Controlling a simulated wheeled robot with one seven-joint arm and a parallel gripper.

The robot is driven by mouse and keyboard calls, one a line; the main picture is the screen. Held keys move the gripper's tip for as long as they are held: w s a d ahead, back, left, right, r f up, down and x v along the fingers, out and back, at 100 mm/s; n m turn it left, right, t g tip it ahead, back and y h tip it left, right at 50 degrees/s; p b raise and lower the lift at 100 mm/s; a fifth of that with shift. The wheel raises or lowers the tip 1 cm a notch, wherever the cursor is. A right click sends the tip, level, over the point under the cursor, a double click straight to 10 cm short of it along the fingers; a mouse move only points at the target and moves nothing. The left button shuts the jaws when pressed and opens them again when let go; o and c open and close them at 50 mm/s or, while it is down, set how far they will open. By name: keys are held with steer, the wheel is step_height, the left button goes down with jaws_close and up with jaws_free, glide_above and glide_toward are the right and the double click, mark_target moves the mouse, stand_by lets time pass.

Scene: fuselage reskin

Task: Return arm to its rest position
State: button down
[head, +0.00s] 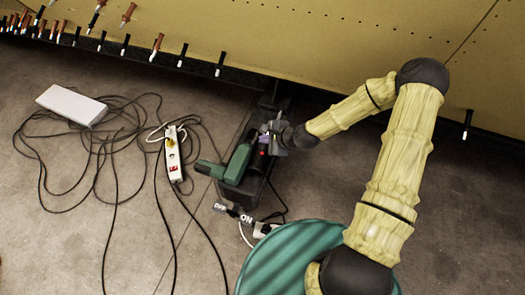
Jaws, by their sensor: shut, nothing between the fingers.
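My arm reaches out from the lower right, bends at a dark elbow joint, and comes back down to the left. My gripper (268,138) is at the end of it, close above a dark bin holding a green and black tool (240,160). The fingers are small in this view and partly hidden by the wrist. I see nothing held between them. I cannot tell whether the gripper touches the tool or the bin.
A tan panel (300,40) with small holes and several pin fasteners (157,42) along its edge spans the top. A power strip (172,155), loose black cables and a white box (72,104) lie on the grey floor at left. The lower left floor is mostly clear.

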stand_by(0.3)
steer(key=s+d+r+n+g+h+p, duration=0.1)
steer(key=s+d+r+n+h+p, duration=0.1)
steer(key=s+d+r+n, duration=0.55)
steer(key=s+d+r+n+g+h+p, duration=0.1)
steer(key=s+d+r+n+h+p, duration=0.25)
steer(key=r, duration=0.65)
steer(key=s+d+r+n+g+h, duration=0.15)
steer(key=s+d+r+n, duration=0.25)
steer(key=s+r+n, duration=0.4)
step_height(320, 180, up, 38)
steer(key=m+p, duration=0.2)
steer(key=p, duration=3.5)
steer(key=shift+w+a+r+p, duration=0.25)
steer(key=shift+w+p, duration=0.15)
steer(key=shift+w, duration=0.05)
